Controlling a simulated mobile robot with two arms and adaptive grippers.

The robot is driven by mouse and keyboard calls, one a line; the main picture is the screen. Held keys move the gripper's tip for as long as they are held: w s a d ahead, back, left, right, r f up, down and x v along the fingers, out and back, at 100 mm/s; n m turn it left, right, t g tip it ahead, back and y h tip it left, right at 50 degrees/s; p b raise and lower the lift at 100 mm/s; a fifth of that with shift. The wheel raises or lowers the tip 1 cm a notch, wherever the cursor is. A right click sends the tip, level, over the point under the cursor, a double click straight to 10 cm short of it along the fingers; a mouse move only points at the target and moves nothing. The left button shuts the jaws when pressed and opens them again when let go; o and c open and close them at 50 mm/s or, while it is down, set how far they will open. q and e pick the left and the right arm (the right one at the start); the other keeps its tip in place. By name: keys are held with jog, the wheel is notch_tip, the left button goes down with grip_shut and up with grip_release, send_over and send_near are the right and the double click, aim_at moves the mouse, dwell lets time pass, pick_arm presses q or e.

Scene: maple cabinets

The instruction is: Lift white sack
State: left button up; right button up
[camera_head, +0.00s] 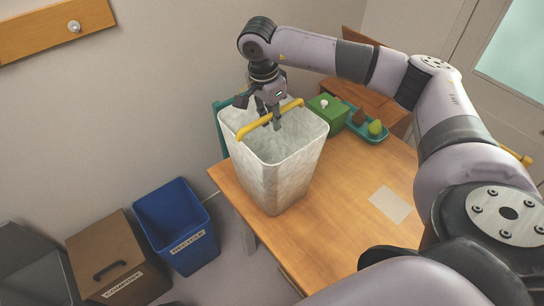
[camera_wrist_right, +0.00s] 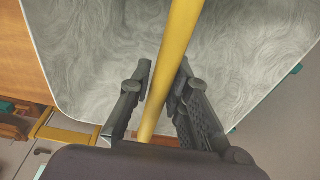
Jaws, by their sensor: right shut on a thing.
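The white sack (camera_head: 279,172) is an open-topped, square-mouthed bag with a marbled surface and a yellow bar handle (camera_head: 256,127) across its mouth. It stands upright at or just above the left corner of the wooden table; I cannot tell whether its base touches. My right gripper (camera_head: 270,118) comes down from above and is shut on the yellow handle. In the right wrist view the handle (camera_wrist_right: 172,75) runs between the two fingers, with the sack's inside (camera_wrist_right: 95,50) below. My left gripper is not in view.
The table (camera_head: 330,225) has free room at its front, with a pale card (camera_head: 390,204) on it. A green box (camera_head: 327,112) and a teal tray (camera_head: 366,137) with small items are behind the sack. A blue recycle bin (camera_head: 178,225) and brown compost bin (camera_head: 105,265) stand at left.

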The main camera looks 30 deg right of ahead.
grip_shut()
jog(key=shift+r, duration=0.1)
dwell(0.3)
jog(key=shift+r+p, duration=0.15)
jog(key=shift+p, duration=0.15)
notch_tip(320, 180, up, 8)
jog(key=shift+w+r+b, duration=0.1)
jog(key=shift+r+b, duration=0.05)
jog(key=shift+b, duration=1.1)
notch_tip(320, 180, up, 15)
jog(key=p, duration=0.5)
jog(key=shift+f, duration=0.2)
